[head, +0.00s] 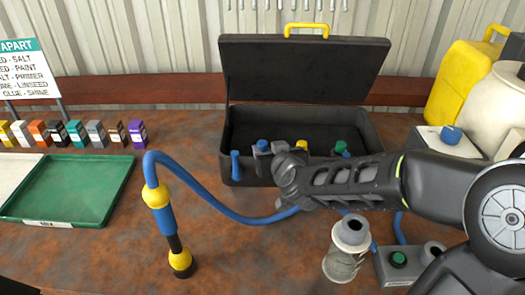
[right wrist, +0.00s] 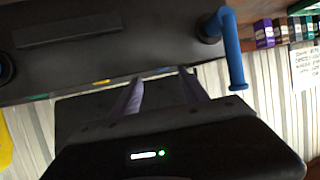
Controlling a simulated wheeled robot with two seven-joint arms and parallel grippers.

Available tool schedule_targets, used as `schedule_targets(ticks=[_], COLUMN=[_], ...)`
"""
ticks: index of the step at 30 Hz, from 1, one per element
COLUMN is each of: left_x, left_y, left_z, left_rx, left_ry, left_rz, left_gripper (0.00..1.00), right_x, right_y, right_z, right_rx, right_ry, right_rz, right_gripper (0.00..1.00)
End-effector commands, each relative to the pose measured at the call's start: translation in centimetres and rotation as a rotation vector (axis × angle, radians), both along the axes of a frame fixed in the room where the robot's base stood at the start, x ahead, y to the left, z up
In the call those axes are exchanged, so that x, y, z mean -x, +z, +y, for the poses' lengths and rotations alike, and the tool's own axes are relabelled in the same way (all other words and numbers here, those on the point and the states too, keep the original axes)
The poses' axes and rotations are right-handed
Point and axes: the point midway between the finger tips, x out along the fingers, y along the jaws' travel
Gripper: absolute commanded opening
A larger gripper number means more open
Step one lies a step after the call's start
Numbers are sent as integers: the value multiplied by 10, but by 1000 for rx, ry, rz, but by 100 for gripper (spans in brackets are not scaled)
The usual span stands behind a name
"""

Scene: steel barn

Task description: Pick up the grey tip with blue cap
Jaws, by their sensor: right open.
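A black case (head: 228,120) stands open at the back. A blue cap (head: 262,144) shows inside it, right beside my right gripper's fingers; the grey part below it is hard to tell from a finger. A blue upright piece (head: 235,168) stands at the case's front left corner; a blue rod (right wrist: 231,50) shows in the right wrist view, apart from the fingers. My right gripper (head: 272,153) reaches over the case's front from the right. In the right wrist view its fingers (right wrist: 160,86) are apart, with nothing seen held between them. My left gripper is not in view.
Yellow (head: 301,145) and green (head: 340,147) caps are in the case. A blue hose (head: 220,207) with a yellow-ended wand (head: 166,218) crosses the table in front. A clear jar (head: 345,262) and a green-knobbed box (head: 385,268) stand at front right. A green tray (head: 75,185) lies left.

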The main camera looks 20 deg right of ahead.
Motion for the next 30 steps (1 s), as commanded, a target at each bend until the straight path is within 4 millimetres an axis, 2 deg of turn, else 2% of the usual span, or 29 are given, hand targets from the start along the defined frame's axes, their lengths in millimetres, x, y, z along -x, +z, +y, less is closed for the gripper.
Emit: schedule_targets(ticks=[10,14,21,30], left_x=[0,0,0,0], left_y=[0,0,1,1], left_z=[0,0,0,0], left_rx=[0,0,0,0], left_ry=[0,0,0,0], left_rz=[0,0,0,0], left_gripper=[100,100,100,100], right_x=[-3,-14,-44,-49], right_y=[-1,-7,-19,-20], right_z=[-1,-1,-5,-6], right_rx=[0,0,0,0], right_ry=[0,0,0,0], right_rz=[0,2,1,-1], right_gripper=[52,52,52,52])
